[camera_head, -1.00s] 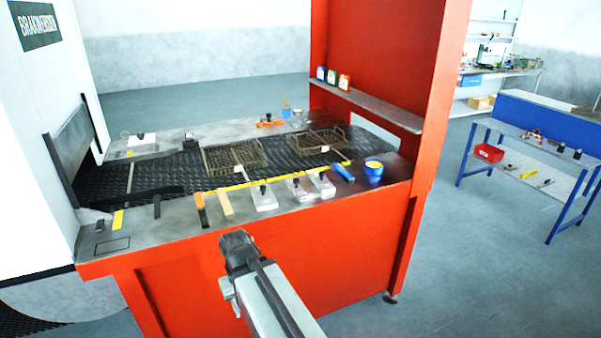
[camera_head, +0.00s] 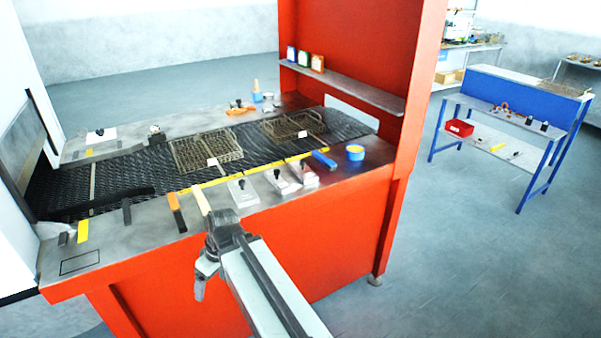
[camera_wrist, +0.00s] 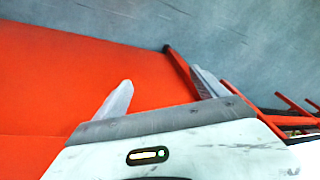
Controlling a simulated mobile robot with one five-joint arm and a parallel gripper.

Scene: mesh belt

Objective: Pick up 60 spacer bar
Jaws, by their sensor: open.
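No 60 marking is readable, so I cannot tell which is the 60 spacer bar. My gripper (camera_head: 201,280) hangs in front of the red front panel, below the ledge. In the wrist view its two fingers (camera_wrist: 162,80) are apart and empty, with red panel and grey floor beyond.
Wire baskets (camera_head: 207,150) sit on the dark mesh belt (camera_head: 125,178). A red post stands at right. A blue-framed table (camera_head: 510,140) is farther right, with open floor between.

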